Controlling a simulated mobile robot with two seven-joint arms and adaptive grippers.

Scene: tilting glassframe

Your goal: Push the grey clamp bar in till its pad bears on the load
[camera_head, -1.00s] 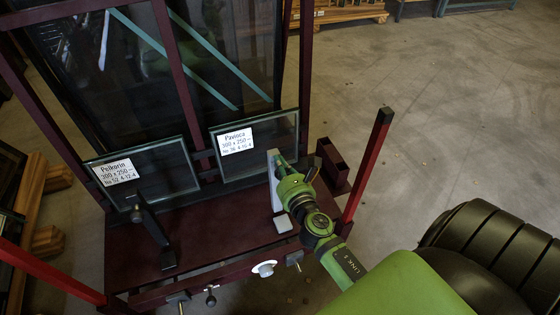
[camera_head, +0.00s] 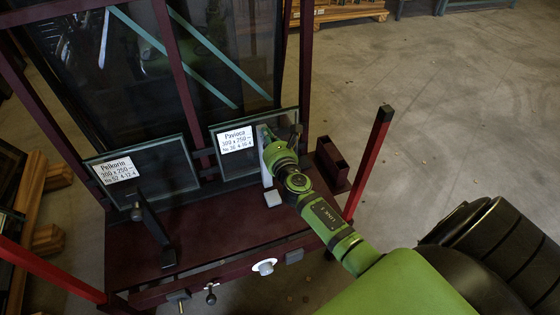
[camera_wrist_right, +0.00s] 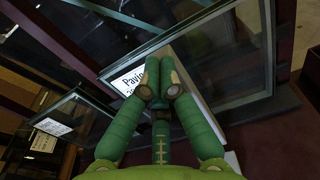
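The grey clamp bar (camera_head: 267,172) stands upright on the dark red base, with its pale foot (camera_head: 273,199) to the front. Its upper end overlaps the right glass pane (camera_head: 262,163), labelled Pavloca. My arm hides part of the bar, and I cannot tell whether its pad touches the glass. My right gripper (camera_head: 268,137) is at the bar's upper end. In the right wrist view its green fingertips (camera_wrist_right: 161,80) are together with nothing visible between them, and the bar (camera_wrist_right: 198,100) shows behind them. My left gripper is out of view.
A black clamp (camera_head: 152,232) stands before the left pane (camera_head: 160,172), labelled Pelkorin. A red post (camera_head: 368,165) rises at the right of the frame, near my right arm. Knobs and a white dial (camera_head: 264,267) line the front rail.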

